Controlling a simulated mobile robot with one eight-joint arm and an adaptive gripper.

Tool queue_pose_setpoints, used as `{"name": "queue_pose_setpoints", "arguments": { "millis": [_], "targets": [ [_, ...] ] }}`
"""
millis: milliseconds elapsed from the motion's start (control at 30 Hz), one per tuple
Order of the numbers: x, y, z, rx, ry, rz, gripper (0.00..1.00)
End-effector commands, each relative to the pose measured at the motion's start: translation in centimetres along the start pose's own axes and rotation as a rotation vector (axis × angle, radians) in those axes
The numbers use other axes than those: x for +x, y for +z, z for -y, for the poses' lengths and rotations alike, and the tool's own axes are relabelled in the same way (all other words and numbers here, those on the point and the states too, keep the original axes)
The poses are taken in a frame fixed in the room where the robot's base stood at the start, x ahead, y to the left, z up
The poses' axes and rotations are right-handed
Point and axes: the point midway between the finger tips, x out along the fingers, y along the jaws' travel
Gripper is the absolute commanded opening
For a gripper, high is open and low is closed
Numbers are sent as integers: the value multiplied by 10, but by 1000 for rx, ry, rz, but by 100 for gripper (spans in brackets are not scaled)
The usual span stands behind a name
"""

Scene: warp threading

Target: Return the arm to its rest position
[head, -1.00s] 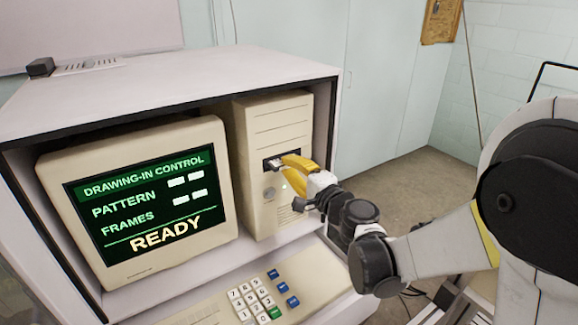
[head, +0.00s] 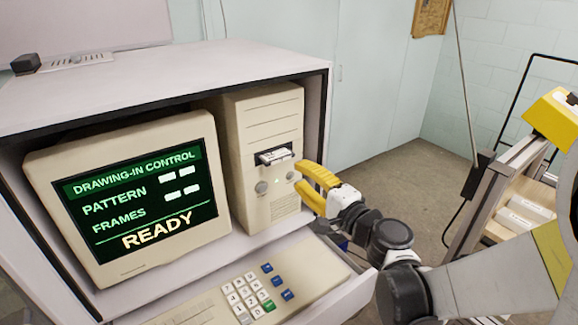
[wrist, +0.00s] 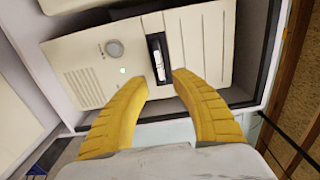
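My gripper (head: 313,189) has yellow fingers and is in front of and to the right of the beige computer tower (head: 262,125) in the head view. In the wrist view, the gripper (wrist: 160,80) shows its two fingers apart with nothing between them. Beyond the fingertips is the tower's slot with a whitish item (wrist: 158,62) in it. In the head view that item (head: 275,156) sits in the slot and the fingers are clear of it. My arm reaches in from the right.
The monitor (head: 130,200) reads READY. The keypad (head: 250,290) lies on a pulled-out shelf below the gripper. The cabinet (head: 180,75) encloses the tower and monitor. A metal-framed rack (head: 500,190) with pale boxes stands at the right. Open floor (head: 430,180) lies between.

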Motion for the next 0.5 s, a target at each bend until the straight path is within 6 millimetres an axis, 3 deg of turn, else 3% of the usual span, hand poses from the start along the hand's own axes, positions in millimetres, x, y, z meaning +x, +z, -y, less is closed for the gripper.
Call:
{"name": "queue_pose_setpoints", "arguments": {
  "millis": [200, 500],
  "targets": [
    [-25, -1, 0, 0, 0, -1, 31],
    [-27, 0, 0, 0, 0, 1, 31]
  ]
}}
